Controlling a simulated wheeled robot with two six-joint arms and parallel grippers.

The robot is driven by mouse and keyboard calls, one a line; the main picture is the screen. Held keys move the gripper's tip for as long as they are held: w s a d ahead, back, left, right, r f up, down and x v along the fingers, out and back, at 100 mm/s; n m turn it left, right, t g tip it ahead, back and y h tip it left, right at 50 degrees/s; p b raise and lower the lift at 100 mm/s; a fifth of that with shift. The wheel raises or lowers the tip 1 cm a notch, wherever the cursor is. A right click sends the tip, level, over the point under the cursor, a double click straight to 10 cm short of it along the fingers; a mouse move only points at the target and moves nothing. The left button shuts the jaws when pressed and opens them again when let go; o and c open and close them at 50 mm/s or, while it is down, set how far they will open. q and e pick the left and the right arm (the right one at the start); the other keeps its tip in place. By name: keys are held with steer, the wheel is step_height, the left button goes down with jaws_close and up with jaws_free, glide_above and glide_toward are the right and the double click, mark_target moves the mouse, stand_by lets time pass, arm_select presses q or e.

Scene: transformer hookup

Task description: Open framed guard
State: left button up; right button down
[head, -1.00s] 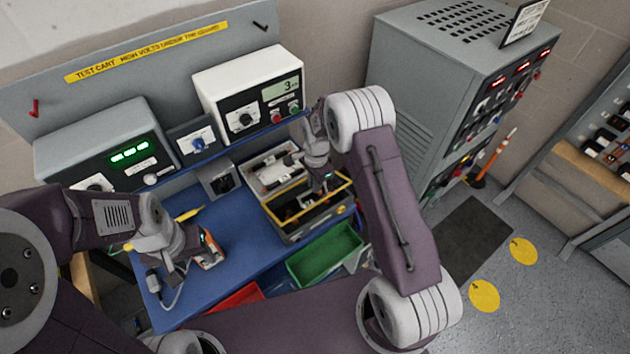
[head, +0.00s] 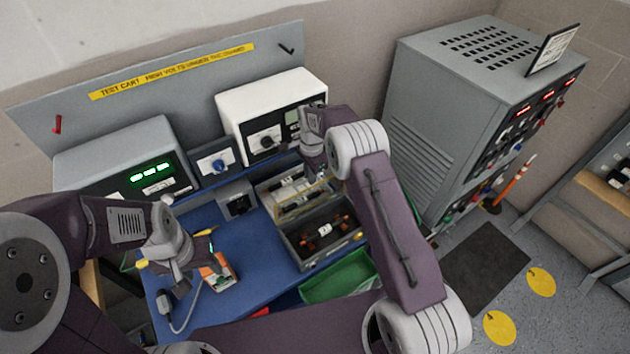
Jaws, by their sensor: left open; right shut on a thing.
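The framed guard (head: 301,201) has a thin yellow frame with a clear middle and stands raised at the back of a grey box (head: 294,254). The box's inside shows open, with copper-coloured parts and a white piece (head: 324,229). My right gripper (head: 322,180) is shut on the guard near its upper right edge; my wrist hides part of that edge and the fingertips. My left gripper (head: 206,250) is open over the blue worktop, beside a small orange and grey device (head: 217,271), left of the box.
A green tray (head: 338,277) lies in front of the box. White and grey instruments (head: 272,105) line the back of the blue worktop (head: 250,240). A tall grey cabinet (head: 440,120) stands at the right. A grey lead lies near the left gripper.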

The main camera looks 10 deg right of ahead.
steer(key=shift+w+a+f, duration=0.15)
steer(key=shift+w+f, duration=0.05)
steer(key=shift+w, duration=0.2)
steer(key=shift+w+a+f, duration=0.15)
steer(key=shift+w, duration=0.2)
steer(key=c, duration=1.5)
jaws_free()
steer(key=shift+w, duration=0.1)
step_height(320, 180, up, 9)
steer(key=b, duration=0.2)
steer(key=shift+s+d, duration=0.15)
steer(key=shift+s, duration=0.1)
